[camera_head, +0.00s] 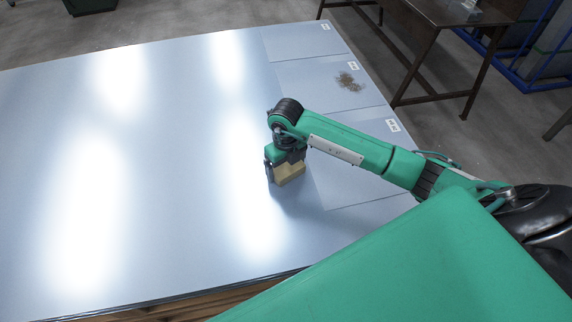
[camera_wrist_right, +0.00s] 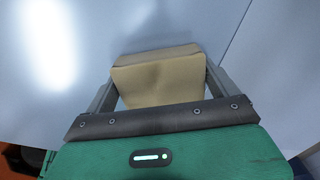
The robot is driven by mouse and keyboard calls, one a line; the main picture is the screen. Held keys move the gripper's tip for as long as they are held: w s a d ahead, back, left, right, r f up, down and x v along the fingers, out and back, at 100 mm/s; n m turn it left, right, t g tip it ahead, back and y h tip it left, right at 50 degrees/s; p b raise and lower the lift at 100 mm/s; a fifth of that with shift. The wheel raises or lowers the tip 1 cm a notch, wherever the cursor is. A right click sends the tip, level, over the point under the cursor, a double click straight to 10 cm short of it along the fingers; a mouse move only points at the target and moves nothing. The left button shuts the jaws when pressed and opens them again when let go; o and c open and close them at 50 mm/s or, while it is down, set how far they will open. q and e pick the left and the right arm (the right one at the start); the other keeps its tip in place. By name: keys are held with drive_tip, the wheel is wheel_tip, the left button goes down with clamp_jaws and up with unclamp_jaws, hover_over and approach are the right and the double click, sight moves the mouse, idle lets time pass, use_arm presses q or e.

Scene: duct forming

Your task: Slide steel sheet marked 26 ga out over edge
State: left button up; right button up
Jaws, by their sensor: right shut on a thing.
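Three thin grey steel sheets lie in a row along the right side of the table: a far one (camera_head: 300,42), a middle one (camera_head: 310,85) with a brown rusty patch, and a near one (camera_head: 345,185) partly hidden under my right arm. Each has a small white label near its right edge, too small for me to read, so I cannot tell which is 26 ga. My right gripper (camera_head: 283,178) is shut on a tan block (camera_head: 291,173), low over the table just left of the near sheet. The block also shows between the fingers in the right wrist view (camera_wrist_right: 158,82). My left gripper is out of view.
The broad shiny table top (camera_head: 170,150) is clear to the left. A brown metal bench (camera_head: 440,45) stands beyond the right edge, with a gap of floor between. A blue rack (camera_head: 535,70) is at the far right.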

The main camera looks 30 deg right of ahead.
sight(303, 162)
drive_tip(key=shift+d, duration=0.2)
drive_tip(key=shift+s+d+r, duration=0.1)
drive_tip(key=shift+s+d, duration=0.05)
drive_tip(key=shift+d, duration=0.35)
drive_tip(key=shift+s+d, duration=0.15)
drive_tip(key=shift+d, duration=0.55)
drive_tip(key=shift+s+d, duration=0.2)
drive_tip(key=shift+d, duration=0.35)
drive_tip(key=shift+s+d, duration=0.15)
drive_tip(key=shift+d, duration=0.4)
drive_tip(key=shift+s+d+f+b, duration=0.2)
drive_tip(key=shift+d+b, duration=0.05)
drive_tip(key=shift+d, duration=0.4)
drive_tip(key=shift+s+d+f+b, duration=0.2)
drive_tip(key=shift+d, duration=0.55)
